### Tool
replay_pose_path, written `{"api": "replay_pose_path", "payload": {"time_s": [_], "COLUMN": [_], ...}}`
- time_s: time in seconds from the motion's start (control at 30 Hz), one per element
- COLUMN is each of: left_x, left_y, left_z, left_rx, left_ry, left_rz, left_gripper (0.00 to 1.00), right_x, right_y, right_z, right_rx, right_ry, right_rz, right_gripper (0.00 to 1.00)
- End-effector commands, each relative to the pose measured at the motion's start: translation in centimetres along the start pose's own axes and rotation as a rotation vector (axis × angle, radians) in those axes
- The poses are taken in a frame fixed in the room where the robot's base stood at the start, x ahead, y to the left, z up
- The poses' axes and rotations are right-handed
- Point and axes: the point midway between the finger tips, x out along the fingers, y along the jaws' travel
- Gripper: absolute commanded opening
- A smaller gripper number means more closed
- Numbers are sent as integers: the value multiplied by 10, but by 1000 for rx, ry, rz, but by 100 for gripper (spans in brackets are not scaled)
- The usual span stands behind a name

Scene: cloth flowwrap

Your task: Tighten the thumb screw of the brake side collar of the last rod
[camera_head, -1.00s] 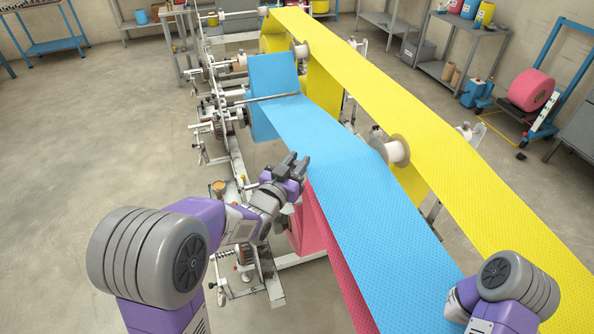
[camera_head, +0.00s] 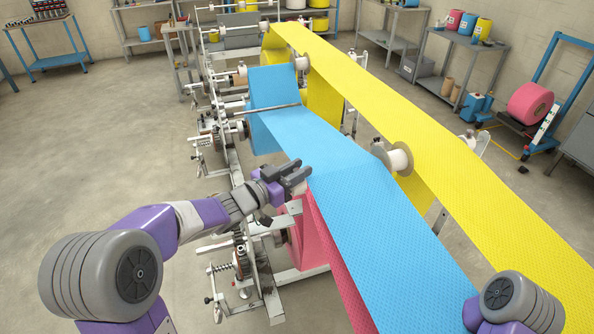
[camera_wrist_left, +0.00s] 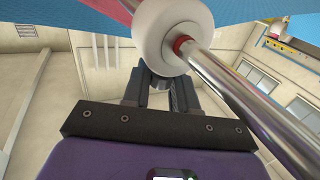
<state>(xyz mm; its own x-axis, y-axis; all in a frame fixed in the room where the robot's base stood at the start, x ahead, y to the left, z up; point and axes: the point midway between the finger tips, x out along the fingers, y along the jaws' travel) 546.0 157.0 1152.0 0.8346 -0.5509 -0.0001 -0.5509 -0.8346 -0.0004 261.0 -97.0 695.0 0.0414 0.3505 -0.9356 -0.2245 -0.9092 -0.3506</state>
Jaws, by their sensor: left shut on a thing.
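My left gripper (camera_head: 298,174) is at the left edge of the blue web in the head view, above the pink roll. In the left wrist view its two dark fingers (camera_wrist_left: 160,92) point up at the underside of a white collar (camera_wrist_left: 165,38) on a shiny rod (camera_wrist_left: 245,100). A red ring (camera_wrist_left: 183,45) sits on the rod beside the collar. The fingers are shut on a small part under the collar, apparently its thumb screw, mostly hidden between them. In the head view the collar and screw cannot be made out. My right gripper is out of view.
The blue web (camera_head: 365,190) slopes down close to my left gripper, with the pink roll (camera_head: 308,240) beneath it. The yellow web (camera_head: 440,120) runs along the right. The white machine frame (camera_head: 262,275) stands below my left arm. Open floor (camera_head: 90,160) lies to the left.

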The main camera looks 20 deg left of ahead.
Motion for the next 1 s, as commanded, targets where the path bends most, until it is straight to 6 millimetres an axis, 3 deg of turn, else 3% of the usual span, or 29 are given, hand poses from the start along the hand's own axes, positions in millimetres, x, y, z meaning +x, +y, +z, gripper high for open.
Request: {"api": "replay_pose_path", "payload": {"time_s": [0.23, 0.27, 0.37, 0.73, 1.0], "left_x": [0, 0, 0, 0, 0], "left_y": [0, 0, 0, 0, 0], "left_z": [0, 0, 0, -6, -57], "left_rx": [0, 0, 0, 0, 3], "left_ry": [0, 0, 0, 1, 4], "left_rz": [-1, -1, -1, 0, -1], "left_gripper": [0, 29, 44, 45, 45], "right_x": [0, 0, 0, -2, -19], "right_y": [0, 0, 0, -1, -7], "right_z": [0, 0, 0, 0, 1], "right_rx": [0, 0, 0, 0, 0], "right_ry": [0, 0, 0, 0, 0], "right_rz": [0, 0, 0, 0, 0], "right_gripper": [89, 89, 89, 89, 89]}}
